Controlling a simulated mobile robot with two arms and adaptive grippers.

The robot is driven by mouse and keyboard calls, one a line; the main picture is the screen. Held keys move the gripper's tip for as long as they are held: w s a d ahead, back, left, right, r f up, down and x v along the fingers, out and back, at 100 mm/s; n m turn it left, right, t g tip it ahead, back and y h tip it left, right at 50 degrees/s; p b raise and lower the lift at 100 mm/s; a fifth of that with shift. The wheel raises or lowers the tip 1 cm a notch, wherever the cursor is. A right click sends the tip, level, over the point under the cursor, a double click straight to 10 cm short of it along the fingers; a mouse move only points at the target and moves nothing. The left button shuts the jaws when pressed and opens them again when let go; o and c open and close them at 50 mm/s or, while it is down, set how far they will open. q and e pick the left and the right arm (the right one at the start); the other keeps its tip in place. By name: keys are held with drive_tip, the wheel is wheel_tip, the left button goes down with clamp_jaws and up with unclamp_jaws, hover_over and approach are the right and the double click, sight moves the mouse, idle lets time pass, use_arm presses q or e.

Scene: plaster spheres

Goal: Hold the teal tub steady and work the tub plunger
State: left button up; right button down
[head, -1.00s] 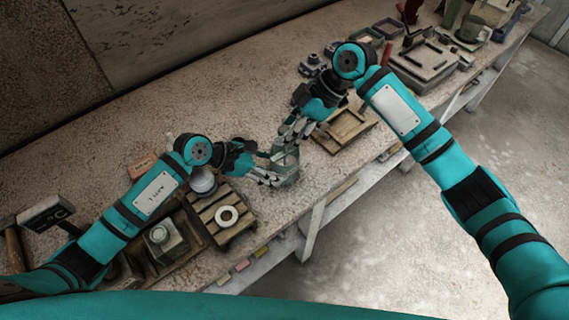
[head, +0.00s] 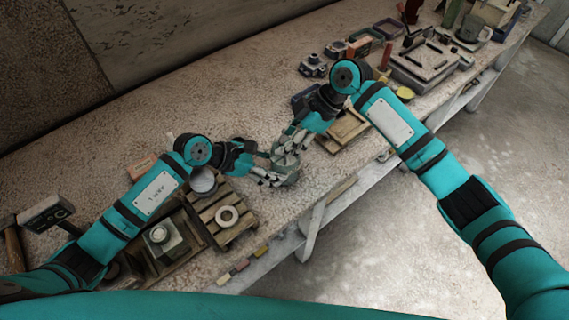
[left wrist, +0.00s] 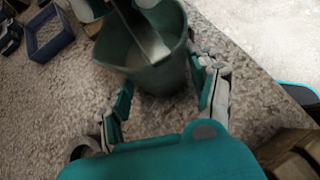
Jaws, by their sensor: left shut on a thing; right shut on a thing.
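The teal tub (left wrist: 160,72) stands upright between the fingers of my left gripper in the left wrist view. In the head view the tub (head: 288,180) is small and mostly covered by both hands. My left gripper (head: 268,168) is shut on the tub from its left side, low down. The tub plunger (left wrist: 148,38) shows in the left wrist view as a grey bar reaching down into the tub's open mouth. My right gripper (head: 286,150) is directly above the tub, shut on the plunger's upper part. Its fingers hide the plunger in the head view.
A wooden pallet (head: 210,219) with a white ring (head: 228,215) and a round jar (head: 203,183) stand left of the tub. A wooden tray (head: 345,128) lies to the right.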

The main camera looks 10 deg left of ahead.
drive_tip(key=shift+r, duration=0.1)
drive_tip(key=shift+r, duration=2.15)
drive_tip(key=shift+f, duration=2.3)
drive_tip(key=c, duration=1)
unclamp_jaws()
drive_tip(key=shift+r, duration=0.1)
drive_tip(key=shift+c, duration=0.2)
